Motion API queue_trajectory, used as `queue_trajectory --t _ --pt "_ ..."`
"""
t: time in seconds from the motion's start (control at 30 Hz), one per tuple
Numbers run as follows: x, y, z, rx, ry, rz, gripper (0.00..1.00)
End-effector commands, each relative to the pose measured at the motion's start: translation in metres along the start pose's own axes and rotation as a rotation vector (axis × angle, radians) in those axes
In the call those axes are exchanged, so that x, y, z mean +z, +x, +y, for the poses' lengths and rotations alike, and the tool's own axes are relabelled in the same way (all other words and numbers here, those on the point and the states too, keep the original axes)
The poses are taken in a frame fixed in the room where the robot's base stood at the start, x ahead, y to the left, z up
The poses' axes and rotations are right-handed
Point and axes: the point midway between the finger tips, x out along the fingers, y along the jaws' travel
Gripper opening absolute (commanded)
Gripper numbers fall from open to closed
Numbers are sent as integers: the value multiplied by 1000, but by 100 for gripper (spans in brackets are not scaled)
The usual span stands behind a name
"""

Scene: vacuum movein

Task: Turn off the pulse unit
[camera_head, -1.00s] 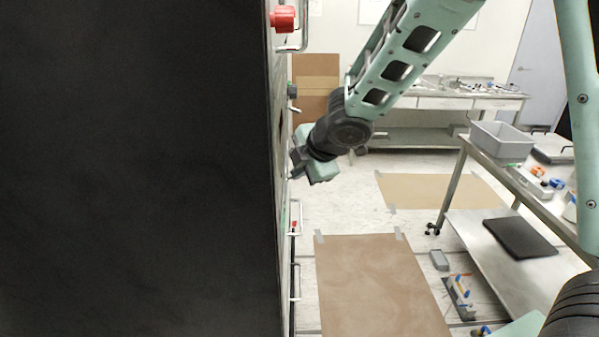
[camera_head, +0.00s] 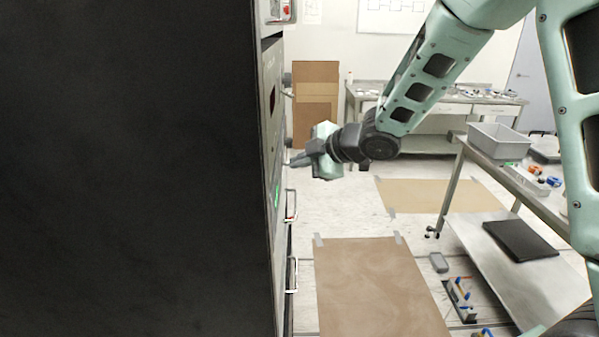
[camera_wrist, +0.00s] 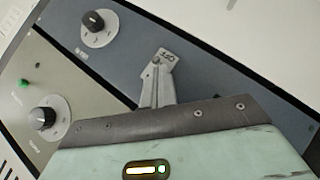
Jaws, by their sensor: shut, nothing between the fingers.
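The equipment rack (camera_head: 130,170) fills the left of the head view, its front face seen very edge-on. In the wrist view a blue-grey panel (camera_wrist: 200,75) carries a black knob (camera_wrist: 93,22) on a pale round dial. A lighter panel (camera_wrist: 62,85) beside it has another black knob (camera_wrist: 43,118) and a green button or lamp (camera_wrist: 24,83). I cannot read which panel is the pulse unit. My gripper (camera_head: 288,162) points left at the rack front; its shut, empty fingers (camera_wrist: 158,72) lie over the blue-grey panel in the wrist view. Contact cannot be told.
Drawer handles (camera_head: 292,205) stick out of the rack below my gripper. A steel table (camera_head: 510,180) with a grey bin (camera_head: 498,138) stands at right. Brown mats (camera_head: 375,285) lie on the floor; the middle floor is mostly clear.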

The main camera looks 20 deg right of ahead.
Motion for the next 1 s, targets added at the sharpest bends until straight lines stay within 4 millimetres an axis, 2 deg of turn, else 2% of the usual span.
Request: queue_trajectory --t 0.07,0.13,0.7,1.0 --pt "8 5 -8 34 35 44 0" --pt "2 1 -3 41 40 59 0" --pt "-6 -7 9 39 37 55 0" --pt "-6 -8 9 38 37 55 0"
